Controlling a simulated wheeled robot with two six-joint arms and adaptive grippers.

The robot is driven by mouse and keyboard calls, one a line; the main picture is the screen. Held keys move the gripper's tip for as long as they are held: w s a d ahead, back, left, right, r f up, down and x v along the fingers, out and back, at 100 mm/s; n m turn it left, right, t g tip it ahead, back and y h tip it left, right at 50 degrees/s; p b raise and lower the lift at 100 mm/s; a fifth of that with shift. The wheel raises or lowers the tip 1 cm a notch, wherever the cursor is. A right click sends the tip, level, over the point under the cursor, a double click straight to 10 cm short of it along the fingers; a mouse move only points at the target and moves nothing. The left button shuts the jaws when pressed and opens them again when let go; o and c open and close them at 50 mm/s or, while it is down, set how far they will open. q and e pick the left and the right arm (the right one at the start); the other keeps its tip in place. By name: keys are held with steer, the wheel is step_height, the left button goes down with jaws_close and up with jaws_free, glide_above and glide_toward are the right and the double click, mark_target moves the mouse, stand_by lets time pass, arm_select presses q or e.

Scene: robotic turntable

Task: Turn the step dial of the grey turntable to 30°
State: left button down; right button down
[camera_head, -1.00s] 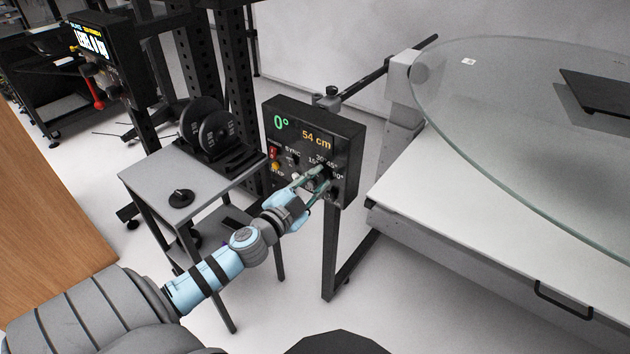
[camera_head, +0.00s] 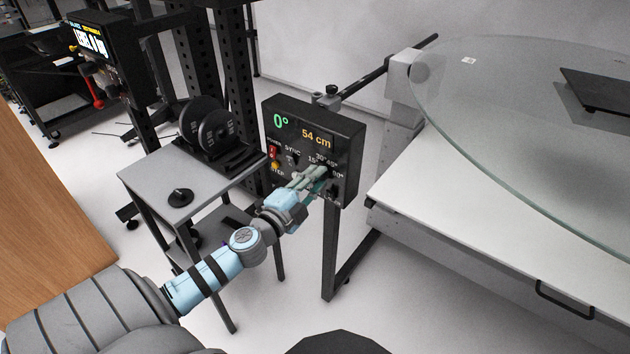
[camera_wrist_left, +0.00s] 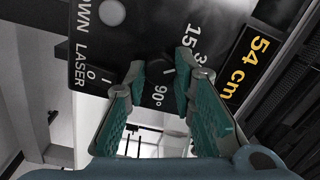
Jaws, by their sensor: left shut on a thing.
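The black control box (camera_head: 352,140) stands on a post left of the large glass turntable disc (camera_head: 490,110). Its display reads 0° in green and 54 cm in yellow. The step dial (camera_wrist_left: 162,74), with 15°, 30°, 45° and 90° printed around it, sits low on the box's face. My left gripper (camera_head: 322,174) is at the box face, its fingers shut on the dial and mostly hiding it in the head view. The left wrist view shows the two fingertips (camera_wrist_left: 160,70) either side of the dark dial. Where its pointer stands is hard to tell. My right gripper is out of view.
Just left of the box is a small grey table (camera_head: 150,180) with black weight plates (camera_head: 205,130) and a small black disc (camera_head: 180,196). A white table (camera_head: 450,200) lies under the glass disc. More small switches and knobs sit close around the dial.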

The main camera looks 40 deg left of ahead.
arm_select(q)
steer(key=shift+m, duration=1.7)
steer(key=c, duration=1.3)
jaws_free()
steer(key=shift+c, duration=0.2)
steer(key=shift+s, duration=0.1)
steer(key=s, duration=1.1)
steer(key=shift+s+d+f, duration=0.2)
steer(key=shift+s+d, duration=0.1)
steer(key=shift+s, duration=0.1)
steer(key=shift+m, duration=0.3)
